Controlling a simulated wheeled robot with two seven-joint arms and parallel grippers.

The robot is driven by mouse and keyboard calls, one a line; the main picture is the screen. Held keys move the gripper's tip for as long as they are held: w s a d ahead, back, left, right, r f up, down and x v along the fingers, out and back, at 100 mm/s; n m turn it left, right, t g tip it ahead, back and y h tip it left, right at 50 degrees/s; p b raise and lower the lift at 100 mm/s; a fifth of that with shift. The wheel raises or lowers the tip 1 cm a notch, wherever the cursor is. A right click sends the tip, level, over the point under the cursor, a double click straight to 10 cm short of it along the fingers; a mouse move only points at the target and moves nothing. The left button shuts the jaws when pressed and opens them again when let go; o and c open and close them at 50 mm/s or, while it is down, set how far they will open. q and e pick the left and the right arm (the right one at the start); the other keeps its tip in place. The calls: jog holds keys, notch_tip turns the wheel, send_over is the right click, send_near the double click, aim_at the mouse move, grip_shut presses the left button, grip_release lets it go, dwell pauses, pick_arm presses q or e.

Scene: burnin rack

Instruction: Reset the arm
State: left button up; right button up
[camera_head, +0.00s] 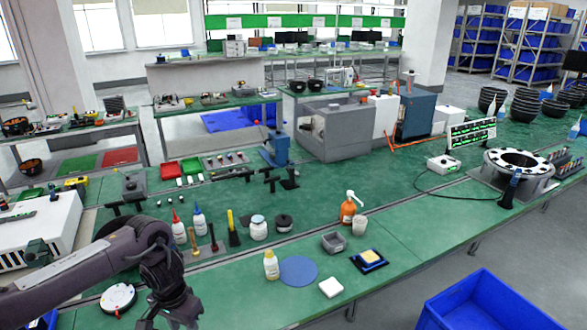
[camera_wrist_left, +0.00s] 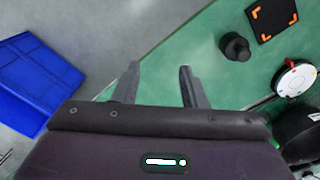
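My left arm (camera_head: 85,275) comes in from the left, over the near left part of the green bench. Its left gripper (camera_head: 172,318) hangs low at the bottom of the head view, partly cut off by the picture edge. In the left wrist view its two fingers (camera_wrist_left: 160,85) stand apart with nothing between them. Behind them are the bench edge and grey floor. My right arm and gripper are not in view.
The green bench (camera_head: 225,295) carries a white disc (camera_head: 117,298), a yellow-capped bottle (camera_head: 271,265), a blue round mat (camera_head: 298,270) and an orange bottle (camera_head: 348,210). A blue bin (camera_head: 487,305) stands at the lower right. The wrist view shows a black-and-orange square (camera_wrist_left: 271,17).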

pick_arm(q)
jog(key=w+d+f+m+t+h+b, duration=0.2)
jog(key=d+f+h+b, duration=0.25)
jog(key=d+f, duration=1.05)
jog(key=s+a+f+n+t+h+b, duration=0.1)
jog(key=s+f, duration=0.2)
jog(key=f, duration=0.6)
jog(key=s+f+n+t+b, duration=0.1)
jog(key=s+f, duration=0.1)
jog(key=f, duration=0.7)
jog(key=s+a+f+g+y+b, duration=0.1)
jog(key=s+a+f, duration=0.3)
jog(key=s+f, duration=0.3)
jog(key=s+a+f+n+g+y+b, duration=0.1)
jog(key=s+a+f, duration=0.3)
jog(key=s, duration=1.4)
jog(key=s+a+f+g+y+b, duration=0.1)
jog(key=s+a+f+y+b, duration=0.1)
jog(key=s+f, duration=1)
jog(key=shift+s+a+f+y, duration=0.25)
jog(key=shift+s+a+y, duration=0.3)
jog(key=shift+a+y, duration=0.35)
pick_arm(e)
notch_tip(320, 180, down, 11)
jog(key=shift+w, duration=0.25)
pick_arm(q)
jog(key=shift+a, duration=0.1)
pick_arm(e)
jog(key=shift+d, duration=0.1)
